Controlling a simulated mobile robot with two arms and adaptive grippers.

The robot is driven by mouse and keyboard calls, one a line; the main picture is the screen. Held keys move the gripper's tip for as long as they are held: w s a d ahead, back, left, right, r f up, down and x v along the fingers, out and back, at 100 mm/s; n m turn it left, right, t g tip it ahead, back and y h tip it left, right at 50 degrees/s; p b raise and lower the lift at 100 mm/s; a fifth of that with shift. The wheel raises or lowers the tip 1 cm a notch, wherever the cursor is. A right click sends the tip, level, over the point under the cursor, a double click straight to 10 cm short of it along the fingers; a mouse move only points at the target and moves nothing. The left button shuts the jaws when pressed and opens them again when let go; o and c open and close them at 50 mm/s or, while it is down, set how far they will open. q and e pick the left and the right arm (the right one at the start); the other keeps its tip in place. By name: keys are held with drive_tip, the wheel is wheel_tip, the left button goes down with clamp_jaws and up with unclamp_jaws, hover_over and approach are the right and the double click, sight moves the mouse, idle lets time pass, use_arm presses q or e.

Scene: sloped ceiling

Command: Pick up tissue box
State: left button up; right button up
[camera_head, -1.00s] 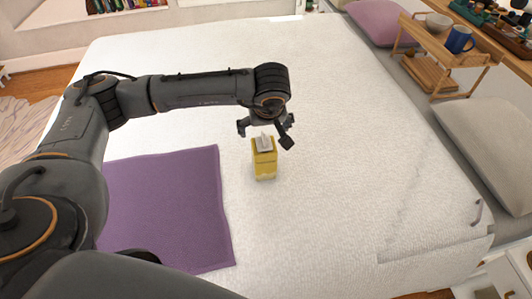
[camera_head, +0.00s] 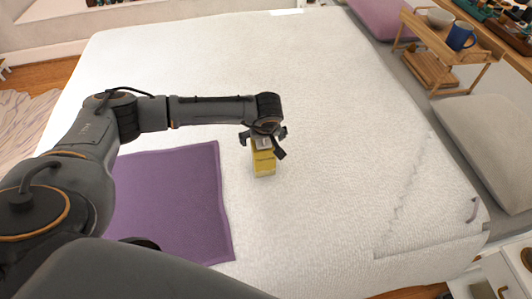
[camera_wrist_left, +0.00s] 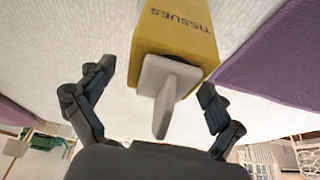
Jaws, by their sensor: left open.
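The yellow tissue box (camera_head: 264,163) stands upright on the white bed, with a white tissue sticking out of its top. In the left wrist view the box (camera_wrist_left: 178,30) shows the word TISSUES, and its tissue (camera_wrist_left: 166,88) points between my fingers. My left gripper (camera_head: 263,143) is right over the box's top, with its fingers spread to either side of the tissue. In the left wrist view the fingers of my left gripper (camera_wrist_left: 155,100) are wide apart and hold nothing. My right gripper is not in view.
A purple cloth (camera_head: 180,200) lies on the bed (camera_head: 330,110) just left of the box. The bed right of the box is clear. A wooden stand (camera_head: 440,55) with a blue mug (camera_head: 460,36) and a white bowl (camera_head: 440,17) is at the upper right, near a grey pillow (camera_head: 490,145).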

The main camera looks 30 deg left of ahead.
use_arm(q)
drive_tip(key=c, duration=1.6)
drive_tip(key=shift+c, duration=0.7)
drive_tip(key=shift+r, duration=0.1)
